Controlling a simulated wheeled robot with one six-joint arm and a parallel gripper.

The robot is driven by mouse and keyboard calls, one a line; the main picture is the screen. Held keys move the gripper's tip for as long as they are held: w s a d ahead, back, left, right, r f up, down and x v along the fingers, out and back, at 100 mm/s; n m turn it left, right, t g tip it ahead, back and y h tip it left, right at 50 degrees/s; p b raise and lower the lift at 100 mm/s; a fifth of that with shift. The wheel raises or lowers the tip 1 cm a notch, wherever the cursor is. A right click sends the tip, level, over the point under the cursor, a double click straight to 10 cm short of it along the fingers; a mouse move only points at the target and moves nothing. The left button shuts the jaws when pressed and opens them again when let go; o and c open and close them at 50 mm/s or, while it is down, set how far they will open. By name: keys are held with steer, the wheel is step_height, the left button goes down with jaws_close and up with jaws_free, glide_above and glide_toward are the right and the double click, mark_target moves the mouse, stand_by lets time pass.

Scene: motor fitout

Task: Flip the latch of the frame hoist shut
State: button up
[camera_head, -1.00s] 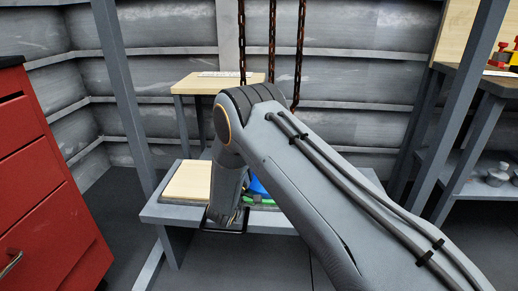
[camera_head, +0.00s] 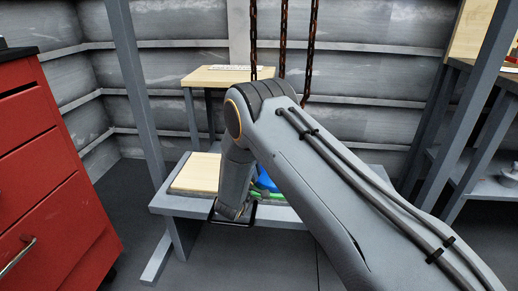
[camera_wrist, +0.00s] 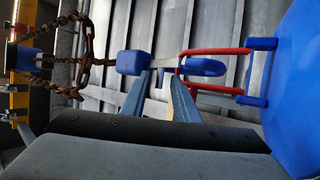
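In the wrist view, a blue block (camera_wrist: 133,62) and a blue rounded piece (camera_wrist: 203,67) form what looks like the hoist's hook and latch, joined by a pale bar. Rusty chain (camera_wrist: 84,45) lies left of the block. A red bar loop (camera_wrist: 215,52) meets the hook area and joins a large blue body (camera_wrist: 297,85) on the right. My gripper (camera_wrist: 161,76) has its two fingers apart just below the hook; nothing shows between them, and contact is unclear. In the head view, the hoist chains (camera_head: 283,40) hang behind my arm; the gripper tips are hidden.
A low bench (camera_head: 170,205) with a pale board (camera_head: 198,173) stands under my arm. A wooden-topped table (camera_head: 215,77) is behind it. A red drawer cabinet (camera_head: 50,165) stands left, and grey frame posts (camera_head: 140,105) rise on both sides. Floor at front left is clear.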

steer(key=s+a+f+p, duration=0.1)
steer(key=s+a+p, duration=0.2)
steer(key=s+p, duration=0.4)
steer(key=s+a+f+p, duration=0.1)
steer(key=s+a+p, duration=0.3)
steer(key=s+p, duration=0.3)
steer(key=shift+a+f+p, duration=0.2)
steer(key=shift+a+p, duration=0.1)
steer(key=shift+p, duration=2.25)
